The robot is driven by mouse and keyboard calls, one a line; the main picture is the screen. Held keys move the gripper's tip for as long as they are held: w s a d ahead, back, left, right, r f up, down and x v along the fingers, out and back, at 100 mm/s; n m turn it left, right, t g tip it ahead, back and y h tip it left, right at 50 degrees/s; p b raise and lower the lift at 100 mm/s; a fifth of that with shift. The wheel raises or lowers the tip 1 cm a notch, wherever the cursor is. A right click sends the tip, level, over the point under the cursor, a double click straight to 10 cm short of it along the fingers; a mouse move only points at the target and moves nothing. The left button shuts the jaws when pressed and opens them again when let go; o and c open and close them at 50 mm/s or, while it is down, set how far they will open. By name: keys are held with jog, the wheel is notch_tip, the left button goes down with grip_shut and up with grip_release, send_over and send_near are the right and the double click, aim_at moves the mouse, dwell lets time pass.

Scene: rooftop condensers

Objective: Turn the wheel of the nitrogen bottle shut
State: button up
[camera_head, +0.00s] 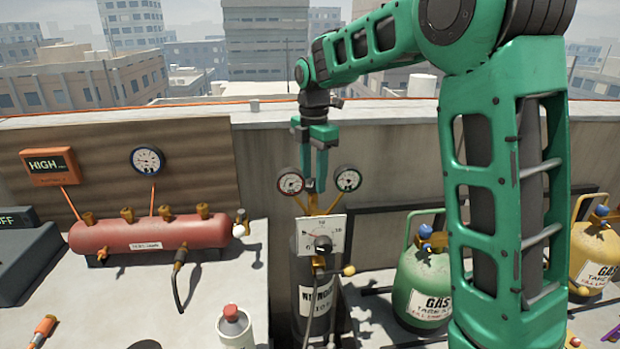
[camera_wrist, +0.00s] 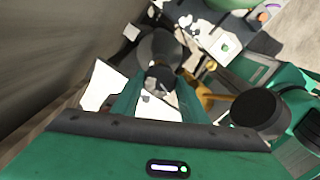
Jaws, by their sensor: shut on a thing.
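The nitrogen bottle (camera_head: 308,268) stands upright against the low wall, dark with a white label that is partly covered. Its brass fitting carries a red-rimmed gauge (camera_head: 290,182), a green-rimmed gauge (camera_head: 348,179) and a white square dial (camera_head: 320,242). My gripper (camera_head: 316,184) points down over the bottle's top between the two round gauges. Its jaws are shut on a small part there, at the place of the wheel; the fingers mostly hide it. In the wrist view the fingers (camera_wrist: 158,88) close around a dark grey piece, and whether it is turned shut cannot be told.
A red tank (camera_head: 150,236) with brass valves lies on the left bench. A green gas bottle (camera_head: 422,282) and a yellow one (camera_head: 594,258) stand to the right. A red-capped bottle (camera_head: 235,328) stands in front. The low wall is close behind my gripper.

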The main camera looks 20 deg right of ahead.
jog(key=m, duration=0.4)
jog(key=shift+w+a+r+m, duration=0.15)
jog(key=shift+w+a+m, duration=0.05)
jog(key=shift+m, duration=0.1)
jog(key=m, duration=0.3)
jog(key=shift+m, duration=0.3)
jog(key=m, duration=0.4)
jog(key=shift+d+m, duration=0.1)
jog(key=shift+m, duration=0.2)
jog(key=m, duration=0.4)
jog(key=shift+m, duration=0.3)
jog(key=m, duration=0.4)
jog(key=shift+m, duration=0.3)
jog(key=m, duration=0.3)
jog(key=shift+m, duration=0.3)
jog(key=m, duration=0.3)
jog(key=shift+m, duration=2)
